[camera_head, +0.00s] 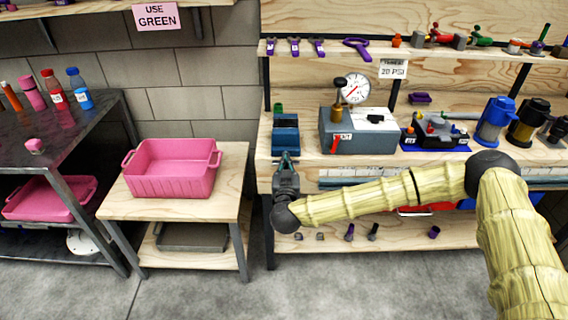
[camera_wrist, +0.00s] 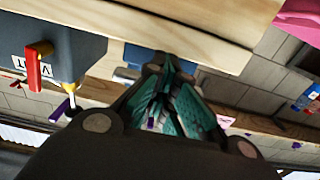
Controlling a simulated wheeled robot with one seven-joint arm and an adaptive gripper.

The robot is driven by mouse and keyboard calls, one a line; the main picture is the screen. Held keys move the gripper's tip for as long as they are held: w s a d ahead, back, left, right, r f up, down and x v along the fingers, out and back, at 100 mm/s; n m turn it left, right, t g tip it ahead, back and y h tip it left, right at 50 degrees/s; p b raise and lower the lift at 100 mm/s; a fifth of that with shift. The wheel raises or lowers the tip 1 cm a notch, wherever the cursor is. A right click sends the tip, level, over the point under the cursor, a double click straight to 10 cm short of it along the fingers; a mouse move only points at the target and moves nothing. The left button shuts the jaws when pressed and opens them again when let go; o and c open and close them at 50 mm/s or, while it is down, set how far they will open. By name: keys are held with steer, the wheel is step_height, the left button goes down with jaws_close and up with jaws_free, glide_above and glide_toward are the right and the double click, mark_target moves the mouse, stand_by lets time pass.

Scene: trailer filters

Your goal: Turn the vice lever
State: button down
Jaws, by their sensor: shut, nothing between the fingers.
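A blue vice (camera_head: 285,134) stands at the left front of the wooden workbench. My gripper (camera_head: 287,158) is directly in front of the vice, at the bench's front edge, with its fingers pointing toward it. In the wrist view my gripper (camera_wrist: 178,70) has its teal-padded fingers closed together with nothing between them. Its tips are close to the vice (camera_wrist: 132,55), which shows only as a small blue-grey part behind them. I cannot make out the vice lever; the fingers cover that area. I cannot tell whether the fingertips touch anything.
A grey box (camera_head: 357,133) with a red lever (camera_head: 335,145) and a pressure gauge (camera_head: 354,90) stands right of the vice. A pink bin (camera_head: 172,178) sits on a low table to the left. The bench's front edge (camera_head: 330,170) lies close beside my gripper.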

steer(key=shift+a, duration=0.15)
steer(key=shift+m, duration=0.3)
stand_by(0.3)
